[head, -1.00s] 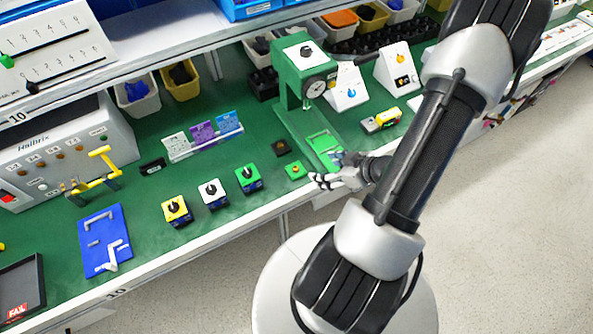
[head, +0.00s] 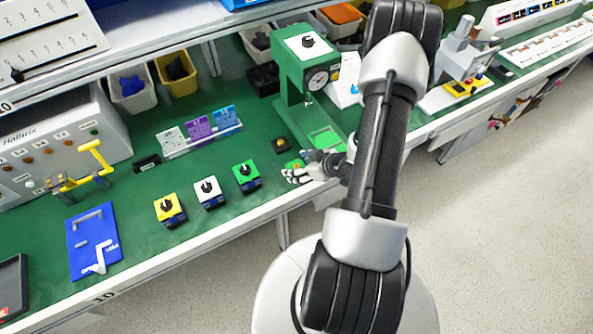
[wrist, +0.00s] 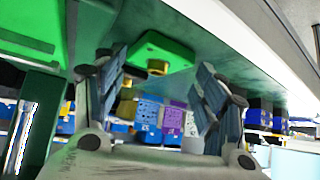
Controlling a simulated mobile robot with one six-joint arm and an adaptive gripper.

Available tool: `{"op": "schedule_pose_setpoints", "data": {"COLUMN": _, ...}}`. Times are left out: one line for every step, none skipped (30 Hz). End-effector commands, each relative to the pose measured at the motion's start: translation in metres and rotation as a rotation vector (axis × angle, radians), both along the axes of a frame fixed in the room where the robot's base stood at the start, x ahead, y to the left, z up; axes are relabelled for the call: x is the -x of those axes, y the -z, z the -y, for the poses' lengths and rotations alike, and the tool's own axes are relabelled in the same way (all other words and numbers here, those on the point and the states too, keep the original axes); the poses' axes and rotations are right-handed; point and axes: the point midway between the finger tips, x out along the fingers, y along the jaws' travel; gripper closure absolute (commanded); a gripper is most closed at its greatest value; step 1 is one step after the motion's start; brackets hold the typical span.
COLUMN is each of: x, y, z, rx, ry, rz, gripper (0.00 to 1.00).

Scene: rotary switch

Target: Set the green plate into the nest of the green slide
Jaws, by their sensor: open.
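The green plate (head: 293,164) with a small orange-yellow knob lies on the bench, partly hidden by my gripper in the head view. The wrist view shows the plate (wrist: 178,52) and its knob beyond and between my fingers. My gripper (head: 290,175) is open and empty, its fingers close to the plate's near side; the wrist view shows the gripper's fingers spread (wrist: 160,75). I cannot tell whether they touch it. The green slide (head: 325,137), with a recessed nest, sits at the foot of the green press, behind and right of the plate. The slide also shows in the wrist view (wrist: 28,35).
The green press (head: 287,80) with a dial stands behind the slide. Green (head: 246,176), white (head: 208,192) and yellow (head: 169,209) switch boxes stand to the left. Bench surface between them is clear.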

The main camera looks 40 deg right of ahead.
Motion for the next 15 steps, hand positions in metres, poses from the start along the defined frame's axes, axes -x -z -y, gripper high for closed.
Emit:
{"op": "schedule_pose_setpoints", "data": {"x": -0.0032, "y": 0.0041, "z": -0.0007, "rx": 0.001, "ry": -0.001, "rz": 0.000, "gripper": 0.35}}
{"op": "schedule_pose_setpoints", "data": {"x": -0.0041, "y": 0.0049, "z": -0.0009, "rx": 0.000, "ry": 0.000, "rz": 0.000, "gripper": 0.35}}
{"op": "schedule_pose_setpoints", "data": {"x": -0.0050, "y": 0.0054, "z": -0.0010, "rx": 0.000, "ry": 0.000, "rz": 0.000, "gripper": 0.35}}
{"op": "schedule_pose_setpoints", "data": {"x": -0.0053, "y": 0.0054, "z": -0.0009, "rx": -0.001, "ry": 0.001, "rz": 0.000, "gripper": 0.35}}
{"op": "schedule_pose_setpoints", "data": {"x": -0.0054, "y": 0.0052, "z": -0.0010, "rx": -0.001, "ry": 0.001, "rz": 0.000, "gripper": 0.35}}
{"op": "schedule_pose_setpoints", "data": {"x": -0.0053, "y": 0.0048, "z": -0.0008, "rx": -0.001, "ry": 0.001, "rz": 0.000, "gripper": 0.35}}
{"op": "schedule_pose_setpoints", "data": {"x": -0.0052, "y": 0.0047, "z": -0.0008, "rx": 0.000, "ry": 0.001, "rz": 0.000, "gripper": 0.35}}
{"op": "schedule_pose_setpoints", "data": {"x": -0.0052, "y": 0.0046, "z": -0.0008, "rx": 0.000, "ry": 0.001, "rz": 0.000, "gripper": 0.35}}
{"op": "schedule_pose_setpoints", "data": {"x": -0.0052, "y": 0.0045, "z": -0.0008, "rx": 0.000, "ry": 0.001, "rz": 0.000, "gripper": 0.35}}
{"op": "schedule_pose_setpoints", "data": {"x": -0.0051, "y": 0.0045, "z": -0.0007, "rx": 0.000, "ry": 0.001, "rz": 0.000, "gripper": 0.36}}
{"op": "schedule_pose_setpoints", "data": {"x": -0.0051, "y": 0.0045, "z": -0.0007, "rx": 0.000, "ry": 0.001, "rz": 0.000, "gripper": 0.38}}
{"op": "schedule_pose_setpoints", "data": {"x": -0.0051, "y": 0.0045, "z": -0.0007, "rx": 0.000, "ry": 0.001, "rz": 0.000, "gripper": 0.41}}
{"op": "schedule_pose_setpoints", "data": {"x": -0.0051, "y": 0.0045, "z": -0.0007, "rx": 0.000, "ry": 0.001, "rz": 0.000, "gripper": 0.43}}
{"op": "schedule_pose_setpoints", "data": {"x": -0.0050, "y": 0.0045, "z": -0.0007, "rx": 0.000, "ry": 0.001, "rz": 0.000, "gripper": 0.45}}
{"op": "schedule_pose_setpoints", "data": {"x": -0.0050, "y": 0.0045, "z": -0.0007, "rx": 0.000, "ry": 0.001, "rz": 0.000, "gripper": 0.48}}
